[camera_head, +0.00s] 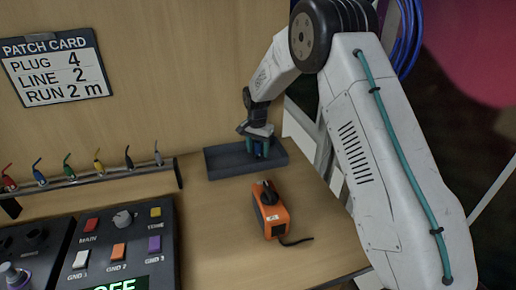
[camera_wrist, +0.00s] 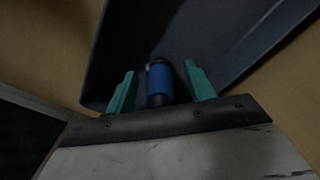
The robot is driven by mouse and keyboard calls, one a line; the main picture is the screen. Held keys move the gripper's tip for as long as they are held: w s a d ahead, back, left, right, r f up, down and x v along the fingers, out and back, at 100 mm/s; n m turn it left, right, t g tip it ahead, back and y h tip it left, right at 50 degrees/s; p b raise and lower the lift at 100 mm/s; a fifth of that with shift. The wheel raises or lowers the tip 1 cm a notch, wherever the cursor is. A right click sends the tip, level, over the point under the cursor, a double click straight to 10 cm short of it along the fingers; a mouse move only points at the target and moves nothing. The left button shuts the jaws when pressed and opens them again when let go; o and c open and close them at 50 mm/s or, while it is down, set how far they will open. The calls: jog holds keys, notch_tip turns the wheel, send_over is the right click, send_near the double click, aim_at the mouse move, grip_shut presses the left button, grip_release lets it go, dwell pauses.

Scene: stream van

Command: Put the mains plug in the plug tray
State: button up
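The plug tray (camera_head: 222,171) is a shallow dark grey tray at the back right of the wooden worktop. It also fills much of the wrist view (camera_wrist: 108,60). A blue cylindrical plug with dark ends (camera_wrist: 160,82), which looks like the mains plug, is at the tray between my gripper's teal fingers. My gripper (camera_head: 258,150) points down over the tray's right half. In the wrist view, my gripper (camera_wrist: 160,88) shows a gap on each side of the plug, so the fingers are open around it. The plug's underside is hidden.
An orange box (camera_head: 270,212) with a black top piece and short cable stands in front of the tray. A rack of several coloured plugs (camera_head: 95,178) and a control panel (camera_head: 120,245) are at left. A patch card (camera_head: 58,68) hangs on the wall.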

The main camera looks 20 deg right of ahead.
notch_tip(320, 180, up, 12)
jog(key=shift+r, duration=0.25)
dwell(0.4)
jog(key=s+d+r+n, duration=0.1)
jog(key=s+r+n, duration=0.1)
jog(key=s+r, duration=0.75)
jog(key=s+d+r+n, duration=0.15)
jog(key=s+r, duration=0.45)
jog(key=s, duration=0.7)
jog(key=s+f+n, duration=0.1)
jog(key=s+n, duration=0.1)
jog(key=s, duration=1.1)
jog(key=s+f+n+t, duration=0.1)
jog(key=s+f+n, duration=0.1)
jog(key=s, duration=1.1)
jog(key=shift+s+d+f+n, duration=0.2)
jog(key=shift+s+d+n, duration=0.15)
jog(key=shift+n, duration=0.4)
